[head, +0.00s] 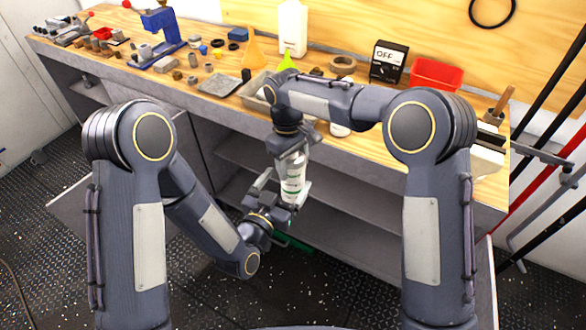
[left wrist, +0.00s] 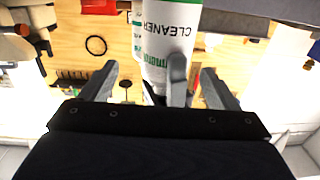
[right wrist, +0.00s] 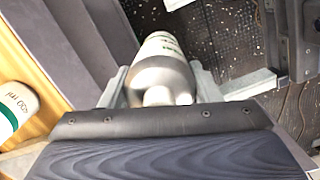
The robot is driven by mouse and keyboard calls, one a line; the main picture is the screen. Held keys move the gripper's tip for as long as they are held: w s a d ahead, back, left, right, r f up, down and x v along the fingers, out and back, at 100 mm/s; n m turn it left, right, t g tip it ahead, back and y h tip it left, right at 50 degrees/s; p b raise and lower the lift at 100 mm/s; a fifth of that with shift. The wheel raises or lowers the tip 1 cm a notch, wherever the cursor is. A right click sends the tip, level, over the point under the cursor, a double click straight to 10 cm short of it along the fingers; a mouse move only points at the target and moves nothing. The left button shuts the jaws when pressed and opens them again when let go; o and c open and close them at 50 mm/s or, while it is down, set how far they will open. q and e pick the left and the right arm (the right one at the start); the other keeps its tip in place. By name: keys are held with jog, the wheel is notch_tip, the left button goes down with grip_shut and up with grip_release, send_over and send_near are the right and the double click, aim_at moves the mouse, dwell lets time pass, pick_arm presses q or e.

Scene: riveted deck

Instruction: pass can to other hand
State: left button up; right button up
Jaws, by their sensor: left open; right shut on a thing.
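The white can with green markings and a grey upper end (head: 293,178) is held upright in front of the bench. It reads CLEANER in the left wrist view (left wrist: 160,35) and also shows in the right wrist view (right wrist: 162,68). My right gripper (head: 291,152) is shut on its upper end from above; its fingers flank the can in the right wrist view. My left gripper (head: 283,190) is open below, at the can's lower part, with its outer fingers apart on either side in the left wrist view. Whether they touch it cannot be told.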

aim_at(296, 166)
pick_arm(q)
jog(key=x, duration=0.6)
jog(key=shift+w+d, duration=0.1)
